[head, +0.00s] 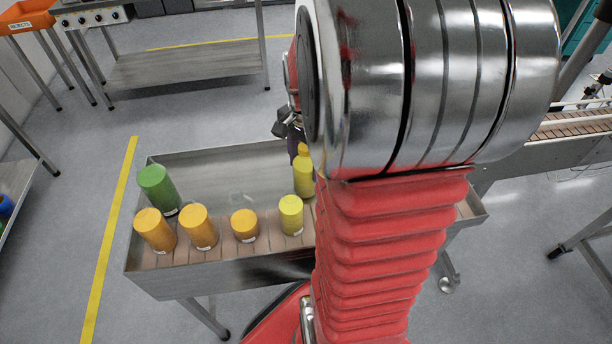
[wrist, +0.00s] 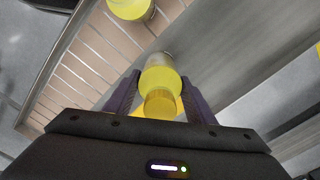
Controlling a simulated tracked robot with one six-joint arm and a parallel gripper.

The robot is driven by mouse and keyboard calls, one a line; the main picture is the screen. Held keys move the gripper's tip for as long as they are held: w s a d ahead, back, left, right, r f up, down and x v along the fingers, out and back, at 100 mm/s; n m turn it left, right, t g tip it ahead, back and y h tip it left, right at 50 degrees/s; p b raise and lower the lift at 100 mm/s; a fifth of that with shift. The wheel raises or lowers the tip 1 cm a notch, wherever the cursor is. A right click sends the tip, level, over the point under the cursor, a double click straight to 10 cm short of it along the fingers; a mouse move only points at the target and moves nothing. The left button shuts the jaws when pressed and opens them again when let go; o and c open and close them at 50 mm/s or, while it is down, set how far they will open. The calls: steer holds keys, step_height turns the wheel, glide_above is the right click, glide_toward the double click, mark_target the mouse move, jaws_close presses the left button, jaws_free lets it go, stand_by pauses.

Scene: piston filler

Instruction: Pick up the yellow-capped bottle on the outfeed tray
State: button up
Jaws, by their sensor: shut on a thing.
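The yellow-capped bottle (head: 304,181) has a yellow body and a darker yellow cap. It stands roughly upright at the far side of the outfeed tray (head: 230,272) in the head view, beside my red arm. My gripper (head: 296,138) is partly hidden behind my arm there. In the wrist view the bottle (wrist: 160,72) sits between the purple fingers of my gripper (wrist: 160,84), which are shut on it, with its cap towards the camera. I cannot tell whether its base touches the tray.
Another yellow container (head: 291,216) stands nearer in the tray, beside several orange containers (head: 199,228) and a green bottle (head: 158,189). The tray has raised metal walls. A conveyor (head: 570,125) is at the right. A steel table (head: 185,65) stands behind. The tray's back middle is clear.

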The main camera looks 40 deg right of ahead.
jaws_close()
steer(key=shift+r, duration=0.1)
step_height(320, 180, up, 10)
steer(key=shift+f, duration=0.1)
stand_by(0.6)
stand_by(0.4)
